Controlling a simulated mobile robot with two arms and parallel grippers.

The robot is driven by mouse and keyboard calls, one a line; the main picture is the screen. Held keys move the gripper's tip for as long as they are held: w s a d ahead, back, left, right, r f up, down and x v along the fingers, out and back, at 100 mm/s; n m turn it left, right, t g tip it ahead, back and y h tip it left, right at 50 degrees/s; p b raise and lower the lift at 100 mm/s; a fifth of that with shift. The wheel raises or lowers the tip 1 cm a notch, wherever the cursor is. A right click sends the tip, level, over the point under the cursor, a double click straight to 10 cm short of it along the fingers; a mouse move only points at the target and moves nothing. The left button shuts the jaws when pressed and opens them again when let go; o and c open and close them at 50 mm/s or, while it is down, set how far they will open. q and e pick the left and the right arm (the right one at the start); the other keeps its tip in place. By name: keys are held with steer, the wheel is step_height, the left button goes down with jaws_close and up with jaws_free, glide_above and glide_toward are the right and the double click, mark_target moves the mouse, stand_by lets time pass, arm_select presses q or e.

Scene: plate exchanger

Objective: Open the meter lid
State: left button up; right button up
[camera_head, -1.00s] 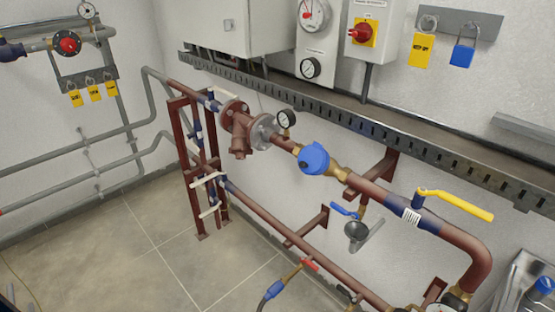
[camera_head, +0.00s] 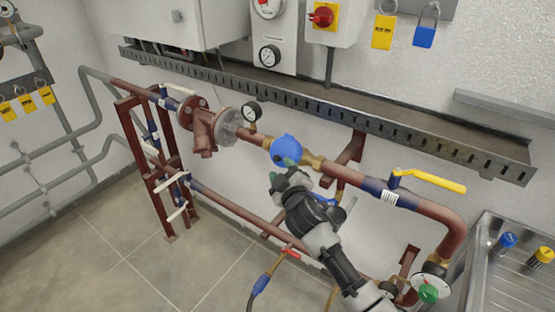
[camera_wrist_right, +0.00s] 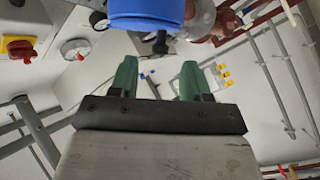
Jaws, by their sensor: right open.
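The blue round meter (camera_head: 286,147) sits on the upper brown pipe, with its lid down over its face. My right gripper (camera_head: 282,172) is just below and in front of the meter, and its arm comes up from the lower right. In the right wrist view the gripper's two green fingers (camera_wrist_right: 158,78) are spread apart with nothing between them. The blue meter (camera_wrist_right: 148,12) is at the top of that view, just beyond the fingertips, with a small dark tab hanging below it. No contact between fingers and meter shows. My left gripper is not in view.
A pressure gauge (camera_head: 252,112) stands left of the meter. A yellow-handled valve (camera_head: 428,180) is on the pipe to the right. A perforated cable tray (camera_head: 330,105) runs behind, above the pipe. A sink (camera_head: 520,265) is at the lower right. Floor at the lower left is clear.

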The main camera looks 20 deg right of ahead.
mark_target(278, 161)
steer(key=shift+w, duration=2.05)
jaws_close()
